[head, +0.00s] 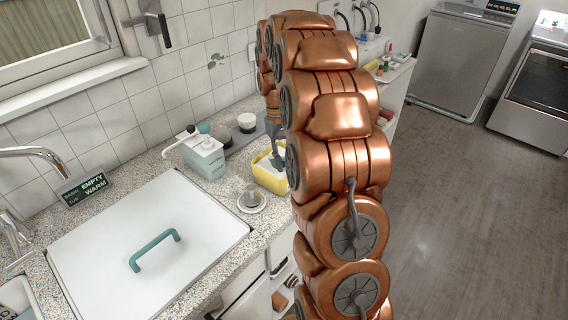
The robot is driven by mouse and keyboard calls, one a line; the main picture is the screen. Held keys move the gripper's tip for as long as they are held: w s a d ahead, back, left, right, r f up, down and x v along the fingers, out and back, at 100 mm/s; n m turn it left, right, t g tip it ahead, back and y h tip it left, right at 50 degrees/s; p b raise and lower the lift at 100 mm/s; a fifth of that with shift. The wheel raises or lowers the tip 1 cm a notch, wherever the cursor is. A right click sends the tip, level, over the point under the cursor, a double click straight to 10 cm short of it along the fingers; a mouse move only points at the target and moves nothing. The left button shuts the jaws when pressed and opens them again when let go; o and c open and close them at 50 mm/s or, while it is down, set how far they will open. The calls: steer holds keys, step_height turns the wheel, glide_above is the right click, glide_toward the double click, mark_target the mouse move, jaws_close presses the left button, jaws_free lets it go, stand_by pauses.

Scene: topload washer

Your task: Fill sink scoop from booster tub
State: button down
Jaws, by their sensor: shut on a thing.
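A yellow tub (267,181) with pale contents stands on the counter beside my arm; it looks like the booster tub. My gripper (275,148) points down over its back right part, largely hidden by my copper arm. It is shut on a small grey-teal thing (278,162), apparently the scoop, whose lower end is at or in the tub's opening. I cannot tell whether the scoop holds any powder.
A white lid (105,248) with a teal handle covers the basin. A dispenser box (203,156), a small grey piece on a round white dish (251,202) and a sign (82,187) reading "BASIN EMPTY, TUB WARM" stand nearby. The topload washer (456,65) is far back right; the floor before it is clear.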

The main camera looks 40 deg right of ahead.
steer(key=shift+r+p, duration=1.05)
steer(key=shift+r, duration=4.25)
steer(key=shift+f+b, duration=0.15)
steer(key=shift+b, duration=0.2)
steer(key=shift+t+h+b, duration=0.7)
steer(key=shift+t+b, duration=1.5)
steer(key=shift+b, duration=0.95)
steer(key=shift+t+h+b, duration=0.4)
steer(key=shift+t+b, duration=0.8)
steer(key=shift+b, duration=0.95)
steer(key=shift+s, duration=0.1)
